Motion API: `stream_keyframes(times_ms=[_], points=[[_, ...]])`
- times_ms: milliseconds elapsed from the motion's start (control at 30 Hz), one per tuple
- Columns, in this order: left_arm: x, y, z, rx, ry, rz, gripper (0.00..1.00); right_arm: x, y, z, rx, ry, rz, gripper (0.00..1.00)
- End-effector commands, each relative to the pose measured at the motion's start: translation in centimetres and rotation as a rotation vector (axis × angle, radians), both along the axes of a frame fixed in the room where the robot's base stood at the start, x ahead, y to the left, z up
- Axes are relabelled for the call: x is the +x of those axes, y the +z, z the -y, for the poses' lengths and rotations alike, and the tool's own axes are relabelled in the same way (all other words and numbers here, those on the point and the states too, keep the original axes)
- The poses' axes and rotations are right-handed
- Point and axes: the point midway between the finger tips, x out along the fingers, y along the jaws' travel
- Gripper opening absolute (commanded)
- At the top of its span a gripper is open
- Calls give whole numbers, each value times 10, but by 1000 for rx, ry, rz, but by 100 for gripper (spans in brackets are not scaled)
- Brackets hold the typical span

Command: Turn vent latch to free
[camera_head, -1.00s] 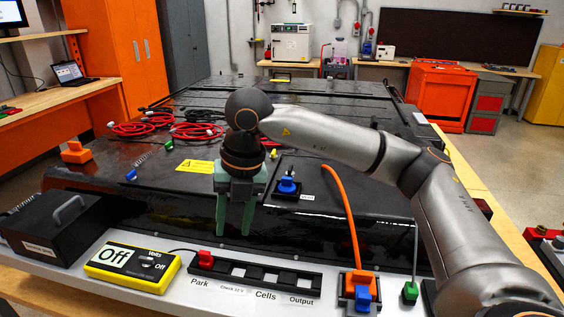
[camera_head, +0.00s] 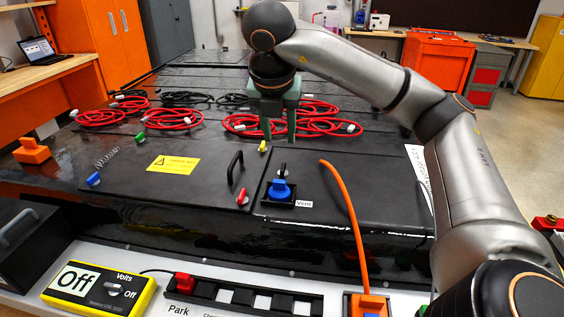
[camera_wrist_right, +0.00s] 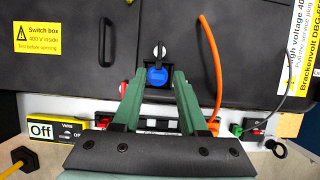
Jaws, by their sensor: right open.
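The vent latch is a blue knob (camera_head: 280,189) in a black square mount, with a white "Vent" label beside it, on the black pack top. A black stub with a pale tip stands just behind it. My right gripper (camera_head: 279,133) has green fingers pointing down, open and empty. In the head view it appears above and behind the knob. In the right wrist view the blue knob (camera_wrist_right: 157,76) shows between the fingertips (camera_wrist_right: 160,84), with no clear contact. The height gap cannot be told. My left gripper is not in view.
A black handle (camera_head: 235,167) and a small red toggle stand left of the latch. An orange cable (camera_head: 347,210) runs on its right. Red cable coils (camera_head: 255,124) lie behind. A yellow "Off" meter (camera_head: 98,288) and a black slotted rack (camera_head: 240,296) sit in front.

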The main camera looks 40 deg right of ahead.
Motion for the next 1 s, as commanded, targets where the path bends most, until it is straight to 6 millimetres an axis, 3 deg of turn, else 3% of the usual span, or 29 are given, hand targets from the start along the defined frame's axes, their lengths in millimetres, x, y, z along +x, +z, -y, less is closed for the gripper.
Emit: stream_keyframes(times_ms=[33,333,500,700,1000], points=[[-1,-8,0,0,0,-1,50,1,-13,3,2,-1,-5,42],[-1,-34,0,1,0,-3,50,14,-61,17,2,0,-6,42],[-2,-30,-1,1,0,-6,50,20,-82,27,-1,-2,-4,42],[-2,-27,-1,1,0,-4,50,25,-98,32,1,0,-2,42],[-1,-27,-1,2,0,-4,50,26,-101,33,1,1,-1,42]])
